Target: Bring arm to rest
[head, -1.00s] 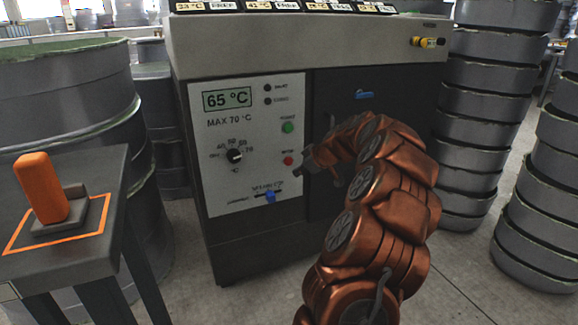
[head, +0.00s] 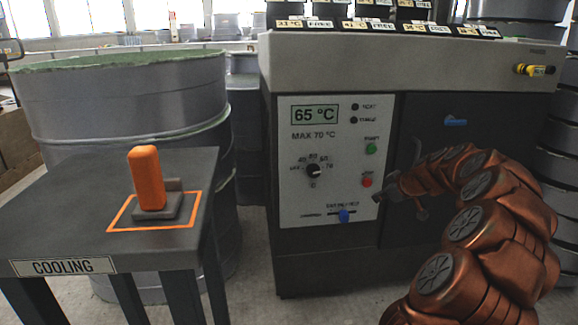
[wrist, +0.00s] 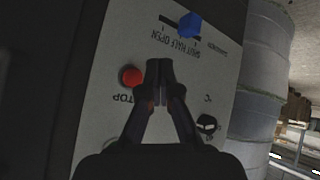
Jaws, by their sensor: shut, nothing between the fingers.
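My copper-coloured arm reaches in from the lower right of the head view. My gripper (head: 379,196) is in front of the machine's white control panel (head: 300,205), just right of its edge in the picture. In the wrist view my gripper (wrist: 160,68) is shut and empty, its fingertips together. Beside them in that view is the red stop button (wrist: 130,76), with the blue slider knob (wrist: 189,24) beyond. I cannot tell whether the fingertips touch the panel.
The display (head: 314,114) reads 65 °C. A green start button (head: 371,148) and dial (head: 313,170) are on the panel.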

